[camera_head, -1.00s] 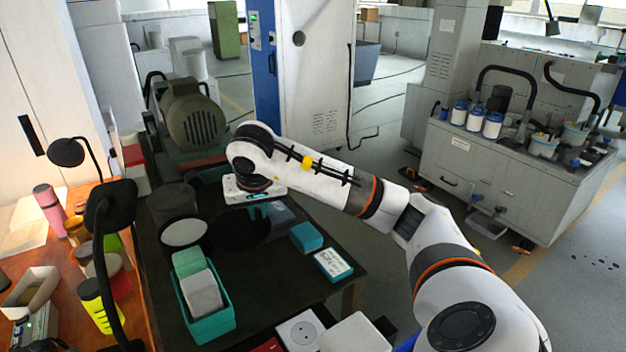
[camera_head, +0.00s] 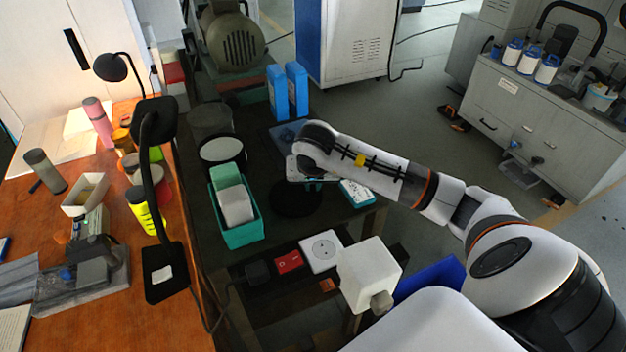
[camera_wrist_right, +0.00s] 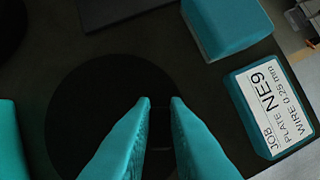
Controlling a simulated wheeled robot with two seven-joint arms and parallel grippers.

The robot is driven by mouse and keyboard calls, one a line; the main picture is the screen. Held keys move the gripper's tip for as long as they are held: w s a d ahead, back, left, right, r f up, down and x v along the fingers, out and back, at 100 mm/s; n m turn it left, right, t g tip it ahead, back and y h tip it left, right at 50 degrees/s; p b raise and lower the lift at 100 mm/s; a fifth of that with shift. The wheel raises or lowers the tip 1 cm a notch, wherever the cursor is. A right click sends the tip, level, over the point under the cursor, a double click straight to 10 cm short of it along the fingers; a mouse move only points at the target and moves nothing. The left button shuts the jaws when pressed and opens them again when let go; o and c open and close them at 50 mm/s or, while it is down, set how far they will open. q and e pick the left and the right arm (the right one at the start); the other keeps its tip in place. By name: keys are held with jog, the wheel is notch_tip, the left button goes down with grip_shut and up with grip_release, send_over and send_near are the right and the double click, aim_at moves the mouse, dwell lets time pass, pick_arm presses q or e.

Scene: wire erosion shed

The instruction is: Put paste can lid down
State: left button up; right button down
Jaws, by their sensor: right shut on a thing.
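The paste can lid is a flat black disc (camera_head: 297,200) at the dark bench, below my right gripper (camera_head: 315,184) in the head view. In the right wrist view the lid (camera_wrist_right: 85,115) spreads under the two teal fingers (camera_wrist_right: 160,103). The fingers are close together over it, with a small dark part between their tips. I cannot tell whether the lid touches the bench. An open round can with a pale top (camera_head: 222,150) stands to the left of the lid. My left gripper is not in view.
A teal box with a pale block (camera_head: 242,236) stands left of the lid. The labelled NE9 box (camera_head: 357,193) lies to its right; a teal block (camera_wrist_right: 228,25) also shows in the wrist view. A red switch (camera_head: 288,262) and white socket (camera_head: 321,250) sit nearer. Two blue containers (camera_head: 297,90) stand behind.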

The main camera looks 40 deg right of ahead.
jog(key=shift+f, duration=0.1)
jog(key=shift+f, duration=0.1)
jog(key=c, duration=1.8)
grip_release()
jog(key=shift+f+b, duration=0.1)
jog(key=shift+b, duration=0.2)
jog(key=shift+c, duration=0.2)
jog(key=o, duration=0.4)
jog(key=shift+o, duration=0.2)
jog(key=shift+r+p, duration=0.35)
jog(key=shift+p, duration=0.05)
jog(key=b+v, duration=0.2)
jog(key=v, duration=1)
jog(key=shift+f, duration=0.2)
